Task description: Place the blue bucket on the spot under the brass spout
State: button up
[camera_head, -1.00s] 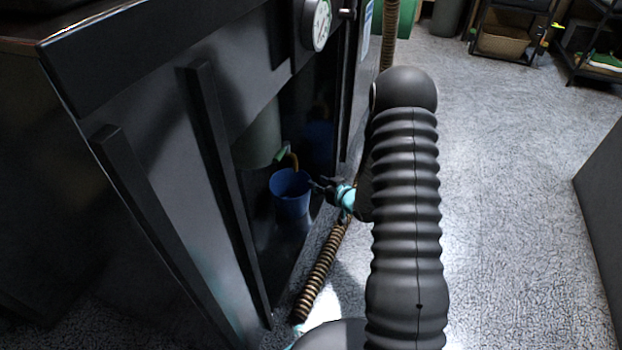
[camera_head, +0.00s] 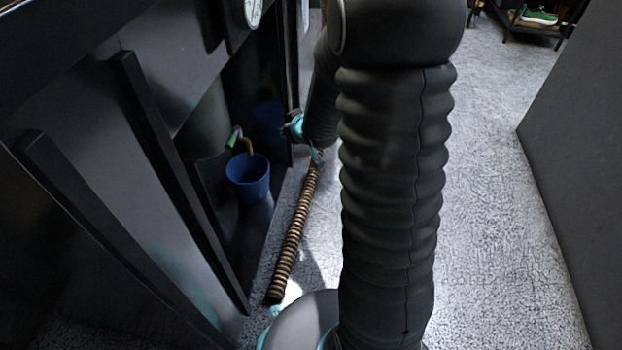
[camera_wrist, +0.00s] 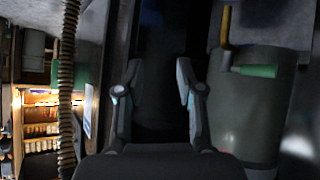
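The blue bucket (camera_head: 248,180) stands upright in a dark recess of the cabinet in the head view. The curved brass spout (camera_head: 247,146) hangs just above its rim, with a green part (camera_head: 234,136) beside it. The spot under the bucket is hidden. My gripper (camera_wrist: 159,82) is open and empty in the wrist view, its two fingers apart. In the head view my wrist is to the right of the bucket, clear of it, and the fingers do not show clearly. The wrist view shows the brass spout (camera_wrist: 226,28) at upper right; I cannot make out the bucket there.
Dark slanted bars (camera_head: 170,165) stand at the cabinet front. A grey panel (camera_head: 585,150) bounds the right side. Open speckled floor (camera_head: 490,190) lies between. Shelves (camera_wrist: 45,110) show at left in the wrist view.

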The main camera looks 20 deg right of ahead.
jog(key=s+r+m+g+h, duration=0.1)
jog(key=s+r, duration=0.5)
jog(key=r, duration=0.1)
jog(key=s+a+r+g, duration=0.1)
jog(key=s+a+r, duration=0.1)
jog(key=s, duration=0.6)
jog(key=s+a+r+m+g, duration=0.1)
jog(key=s+a+r, duration=0.2)
jog(key=s, duration=0.6)
jog(key=s+a+r+g, duration=0.2)
jog(key=s+a+r, duration=0.1)
jog(key=s, duration=0.5)
jog(key=shift+s+r+m+y, duration=0.3)
jog(key=shift+s+r+y, duration=0.1)
jog(key=shift+r, duration=0.1)
